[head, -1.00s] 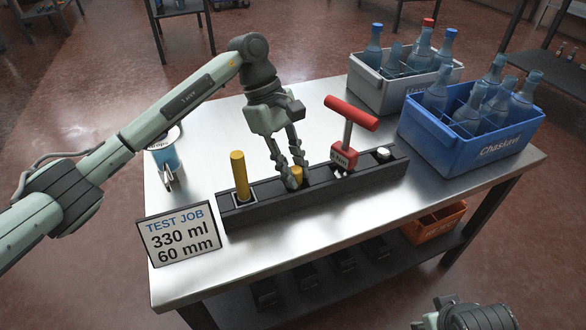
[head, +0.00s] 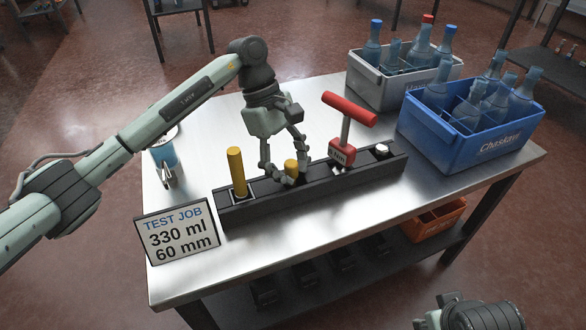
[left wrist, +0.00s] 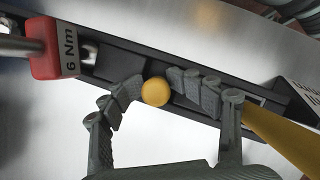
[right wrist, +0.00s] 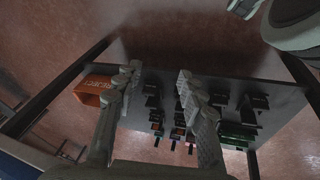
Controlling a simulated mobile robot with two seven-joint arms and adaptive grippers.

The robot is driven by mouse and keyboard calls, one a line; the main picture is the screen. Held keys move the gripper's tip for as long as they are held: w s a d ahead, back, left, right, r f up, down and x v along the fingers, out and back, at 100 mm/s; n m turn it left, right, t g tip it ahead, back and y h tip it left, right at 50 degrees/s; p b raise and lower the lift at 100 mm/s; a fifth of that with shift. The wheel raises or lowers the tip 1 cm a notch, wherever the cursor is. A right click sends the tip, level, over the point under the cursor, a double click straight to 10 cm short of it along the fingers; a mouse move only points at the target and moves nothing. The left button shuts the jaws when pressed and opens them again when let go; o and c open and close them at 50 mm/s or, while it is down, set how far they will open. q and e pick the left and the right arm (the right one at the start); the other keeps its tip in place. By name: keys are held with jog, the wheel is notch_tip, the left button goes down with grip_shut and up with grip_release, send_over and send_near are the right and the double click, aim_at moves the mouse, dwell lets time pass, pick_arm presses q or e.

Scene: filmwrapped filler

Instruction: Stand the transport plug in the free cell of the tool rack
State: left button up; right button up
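The long dark tool rack (head: 350,183) lies on the steel table. A short yellow plug (head: 291,165) stands in a middle cell; its round top (left wrist: 155,92) shows in the left wrist view. My left gripper (head: 291,178) is low over the rack, its fingers spread on either side of this plug, with small gaps. A taller yellow rod (head: 237,172) stands upright in the left end cell. A red T-handled tool (head: 345,130), marked 6 Nm, stands to the right. My right gripper (right wrist: 158,75) is open and empty, away from the rack.
A sign (head: 178,235) stands at the table's front left, with a blue can (head: 165,155) behind it. A grey crate (head: 385,95) and a blue crate (head: 470,148) hold bottles at the right. An orange bin (head: 435,222) is on the lower shelf.

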pick_arm(q)
jog(key=shift+a+f, duration=0.3)
jog(key=shift+f, duration=0.05)
jog(key=shift+r, duration=0.15)
jog(key=shift+r+p, duration=0.6)
jog(key=shift+p, duration=0.4)
jog(key=shift+w+a+r+b, duration=0.2)
jog(key=shift+w+r+b, duration=0.15)
jog(key=shift+r, duration=0.2)
jog(key=v, duration=1)
jog(key=shift+r+b, duration=0.3)
jog(key=shift+r, duration=0.2)
pick_arm(e)
jog(key=shift+w+a+f, duration=0.1)
jog(key=shift+w+f, duration=0.15)
jog(key=shift+f, duration=0.45)
